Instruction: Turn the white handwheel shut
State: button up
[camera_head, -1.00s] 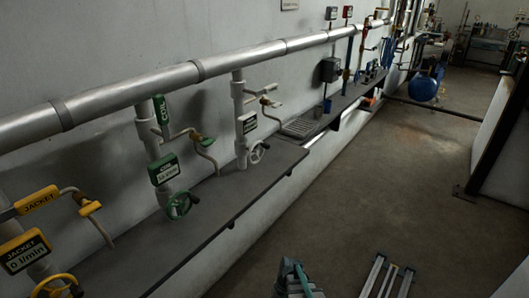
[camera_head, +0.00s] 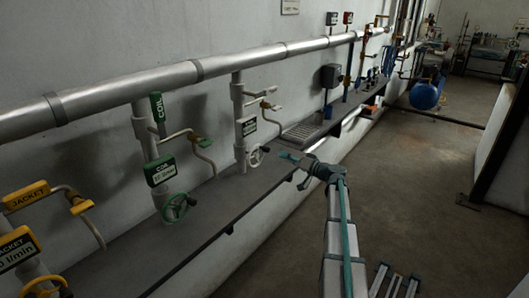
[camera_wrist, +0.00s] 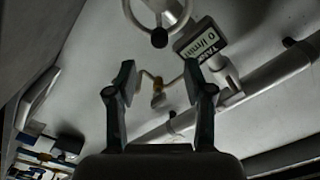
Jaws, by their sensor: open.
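The white handwheel (camera_head: 257,157) sits low on the white valve pipe with a black-and-white label, just above the grey shelf. My gripper (camera_head: 290,156) is to its right, over the shelf's front edge, apart from the wheel and empty. In the wrist view the handwheel's white rim (camera_wrist: 183,18) and a dark round knob show at the top, partly cut off by the frame. My open gripper (camera_wrist: 160,80) shows below it, its two fingers wide apart with nothing between them.
A green handwheel (camera_head: 177,206) and a yellow jacket valve stand to the left along the shelf (camera_head: 222,200). A white outlet pipe (camera_head: 262,106) with a tap branches from the white valve. A grey grate (camera_head: 302,134) lies farther along. The floor to the right is mostly clear.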

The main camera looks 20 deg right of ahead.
aim_at(269, 151)
jog(key=shift+n, duration=0.3)
jog(key=p+x, duration=0.3)
jog(key=x, duration=0.7)
jog(key=shift+w+a+f, duration=0.15)
jog(key=shift+w+a, duration=0.05)
jog(key=shift+w, duration=0.15)
jog(key=shift+c, duration=0.3)
grip_shut()
